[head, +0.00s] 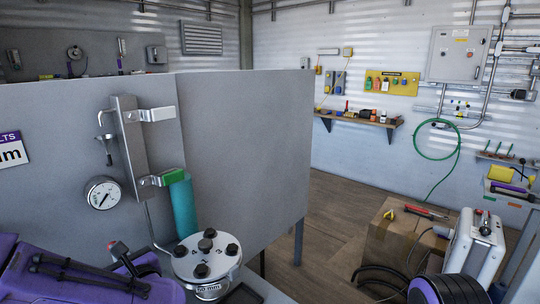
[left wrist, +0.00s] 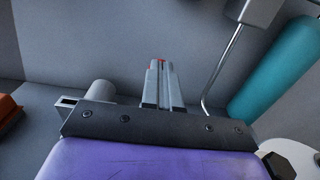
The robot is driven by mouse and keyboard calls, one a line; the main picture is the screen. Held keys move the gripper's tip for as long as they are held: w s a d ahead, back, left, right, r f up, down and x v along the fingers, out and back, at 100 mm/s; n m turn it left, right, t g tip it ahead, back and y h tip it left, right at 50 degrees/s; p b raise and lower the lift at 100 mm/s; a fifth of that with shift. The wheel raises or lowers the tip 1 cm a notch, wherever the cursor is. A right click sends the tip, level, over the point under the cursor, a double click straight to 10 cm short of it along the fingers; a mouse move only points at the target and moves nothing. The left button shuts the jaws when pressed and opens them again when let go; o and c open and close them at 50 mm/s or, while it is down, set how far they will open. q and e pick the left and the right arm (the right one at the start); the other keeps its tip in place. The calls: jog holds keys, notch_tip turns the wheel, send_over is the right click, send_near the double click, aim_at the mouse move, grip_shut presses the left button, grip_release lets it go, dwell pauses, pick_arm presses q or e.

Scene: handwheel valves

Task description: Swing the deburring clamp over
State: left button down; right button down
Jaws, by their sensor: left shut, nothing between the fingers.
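No part in view is labelled as the deburring clamp, so I cannot tell which it is. A round metal fixture (head: 208,262) with several black knobs and a "50 mm" label stands at the bench front; its edge shows in the left wrist view (left wrist: 292,150). A metal bracket (head: 129,148) on the panel has two arms; a teal cylinder (head: 183,207) is by the lower one. My left gripper (left wrist: 164,72) is shut and empty, left of the teal cylinder in the wrist view; its fingertips are unclear in the head view.
A grey panel (head: 240,150) stands behind the fixture, with a round gauge (head: 103,194) on its left part. An orange-red part (left wrist: 9,110) is at the wrist view's left edge. A cardboard box (head: 400,242) and a white case (head: 474,250) are at right. Wooden floor (head: 335,215) between is clear.

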dwell(0.3)
pick_arm(q)
jog(key=shift+s+d+r, duration=0.35)
jog(key=shift+s+d, duration=0.25)
jog(key=shift+d, duration=0.1)
jog(key=shift+s+d+r, duration=0.35)
jog(key=shift+s+d, duration=0.25)
jog(key=shift+d, duration=0.1)
jog(key=shift+s+d+f, duration=0.1)
jog(key=shift+s+d, duration=0.15)
jog(key=shift+d, duration=0.05)
jog(key=b+v, duration=0.2)
jog(key=v, duration=0.7)
jog(key=shift+s+d, duration=0.25)
jog(key=shift+d, duration=0.05)
